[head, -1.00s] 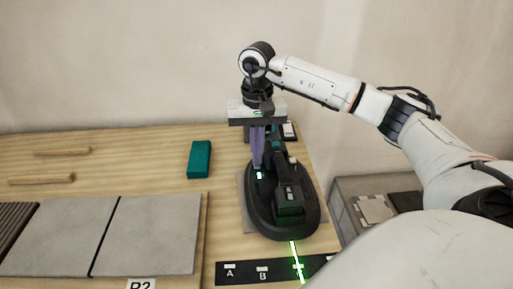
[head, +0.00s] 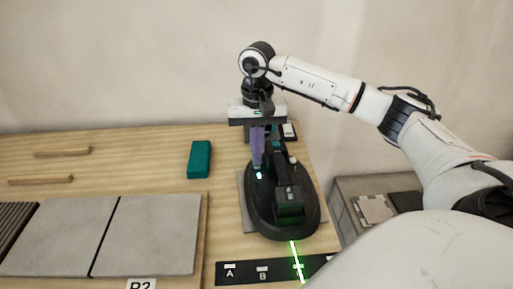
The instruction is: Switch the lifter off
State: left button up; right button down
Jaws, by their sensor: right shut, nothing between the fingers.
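The lifter (head: 262,220) is a dark oval tool with a raised handle and a boxy block. It sits on a grey tile (head: 244,196) at the right part of the wooden table. A small light glows at its left side, by the fingertips. My right gripper (head: 258,172) points down over the lifter's far left part, with its purple fingers shut and nothing between them. The fingertips are at or just above the lifter's top near that light; whether they touch cannot be told. My left gripper is not in view.
A teal block (head: 199,159) stands left of the lifter. Two large grey tiles (head: 150,235) lie at the left front, with two wooden sticks (head: 62,151) behind. A black strip marked A and B (head: 247,273) lies in front, crossed by a green line. A grey bin (head: 345,190) stands at right.

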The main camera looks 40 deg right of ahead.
jog(key=shift+s+f+b, duration=0.1)
jog(key=shift+f+b, duration=0.5)
jog(key=shift+f, duration=0.3)
dwell(0.5)
jog(key=shift+r+p, duration=0.9)
jog(key=shift+r, duration=0.05)
jog(key=shift+r+p, duration=2.05)
jog(key=shift+r, duration=0.55)
